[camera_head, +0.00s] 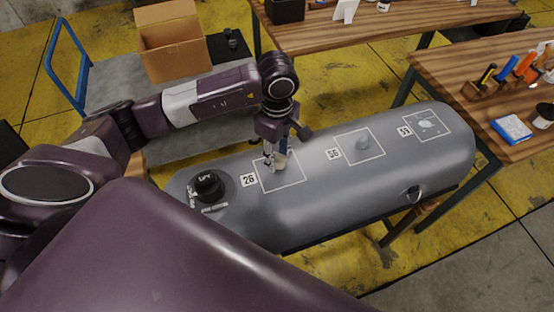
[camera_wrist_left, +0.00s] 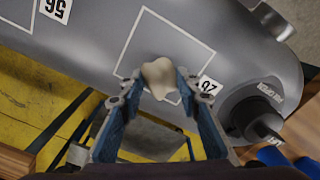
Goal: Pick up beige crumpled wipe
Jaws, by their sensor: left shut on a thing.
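The beige crumpled wipe (camera_wrist_left: 158,76) is between the fingertips of my left gripper (camera_wrist_left: 160,88) in the left wrist view. The fingers touch it on both sides, and the gripper is shut on it. The gripper hides most or all of the wipe there. I cannot tell whether the wipe touches the tube. My right gripper is not in view.
A black valve (camera_head: 208,186) stands left of the square. Squares marked 56 (camera_head: 359,146) and 53 (camera_head: 425,125) lie further right. Wooden tables (camera_head: 440,62) stand behind and right, with a blue-and-white sponge (camera_head: 512,128). A cardboard box (camera_head: 170,45) sits on a cart at back left.

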